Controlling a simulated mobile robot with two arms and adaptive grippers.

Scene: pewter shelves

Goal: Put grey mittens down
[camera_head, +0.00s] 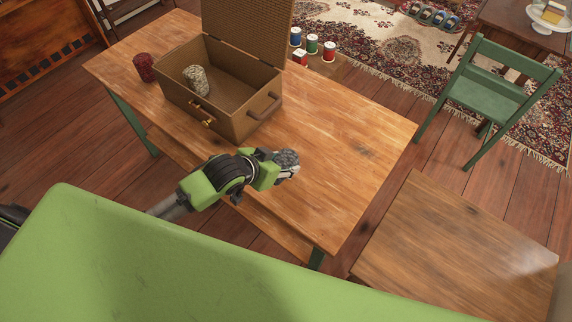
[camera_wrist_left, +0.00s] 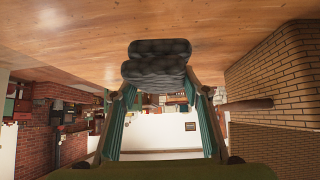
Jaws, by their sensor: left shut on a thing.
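The grey mittens (camera_head: 288,157) are a small dark grey bundle at my left gripper's tips, over the front middle of the wooden table (camera_head: 345,165). My left gripper (camera_head: 286,166) is shut on them. In the left wrist view, the mittens (camera_wrist_left: 158,62) sit between the two fingers of the left gripper (camera_wrist_left: 160,85), close to the tabletop (camera_wrist_left: 80,45). I cannot tell whether they touch the wood. My right gripper is not in view.
An open wicker basket (camera_head: 235,122) holding a pale speckled roll (camera_head: 196,80) stands left of the gripper. A dark red roll (camera_head: 145,67) is at the table's left. The table's right half is clear. A green chair (camera_head: 490,90) stands beyond it.

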